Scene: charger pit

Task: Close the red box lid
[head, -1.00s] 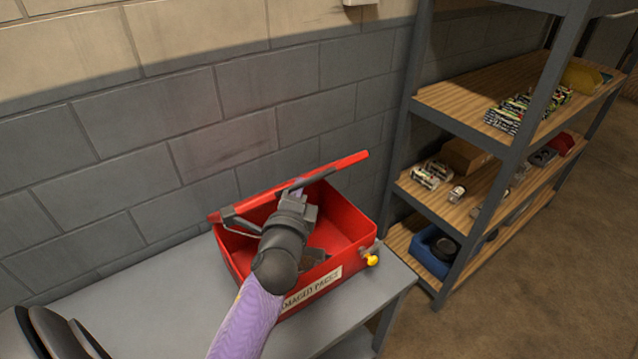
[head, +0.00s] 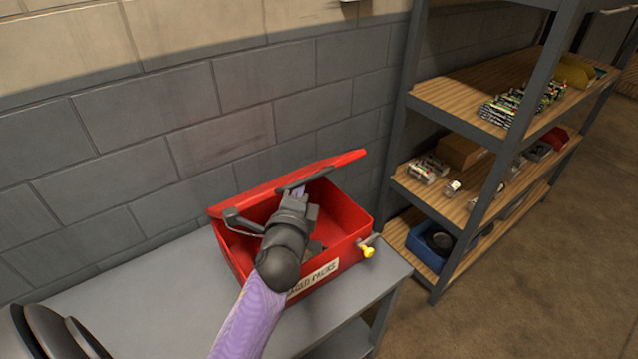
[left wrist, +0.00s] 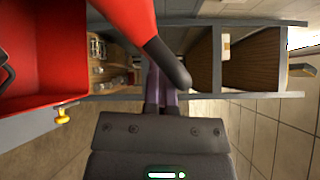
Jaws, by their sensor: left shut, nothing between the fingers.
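The red box (head: 352,222) stands on the grey table, with a label on its front and a yellow knob (head: 367,251) at its right front corner. Its red lid (head: 325,168) is raised at the back and tilted, so the inside shows. My left gripper (head: 297,191) is shut and empty, over the box opening with its tips close under the lid; I cannot tell if they touch. In the left wrist view the shut fingers (left wrist: 161,92) show beside a red part with a dark rounded end.
The grey table (head: 160,295) has clear room left of the box. A metal shelf rack (head: 455,150) with wooden boards, battery packs and a blue bin (head: 432,246) stands to the right. A block wall (head: 150,140) is close behind the box.

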